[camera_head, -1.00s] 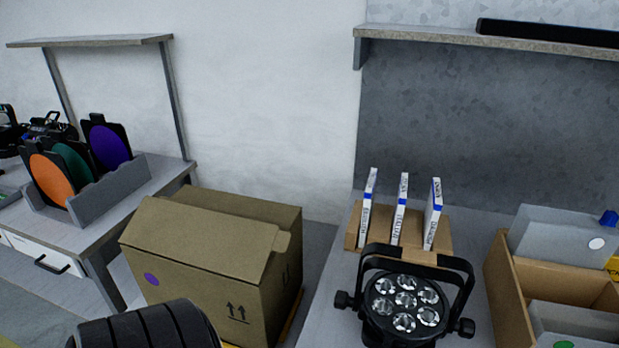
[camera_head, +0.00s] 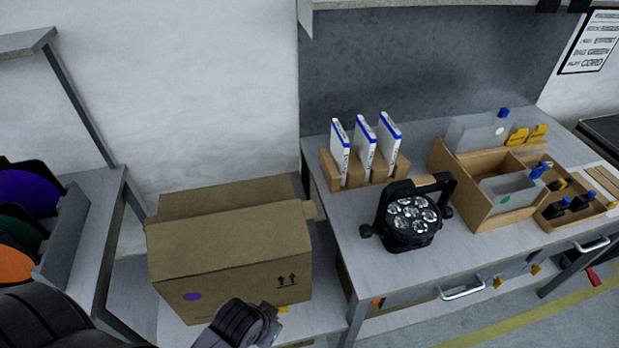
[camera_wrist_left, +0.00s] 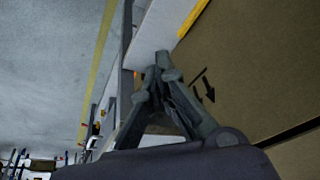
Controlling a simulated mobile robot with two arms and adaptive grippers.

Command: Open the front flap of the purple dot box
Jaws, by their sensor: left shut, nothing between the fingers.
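The purple dot box (camera_head: 280,275) is a brown cardboard box at lower centre-left in the head view, with a purple dot (camera_head: 192,297) and two up arrows on its front. Its front flap (camera_head: 230,240) lies slanted over the top; behind it a rear flap (camera_head: 230,194) stands up. My left gripper (camera_head: 268,322) is low in front of the box's front face, near the arrows. In the left wrist view the gripper (camera_wrist_left: 163,60) is shut and empty, with the box face (camera_wrist_left: 255,60) and an arrow beside it. Contact cannot be told. My right gripper is not in view.
A workbench (camera_head: 345,235) right of the box holds a black par can (camera_head: 412,222), a wooden rack (camera_head: 360,178) of white booklets and a wooden divided box (camera_head: 480,205). A left table (camera_head: 110,215) carries coloured round filters (camera_head: 28,190). The box stands on a low grey surface (camera_head: 130,285).

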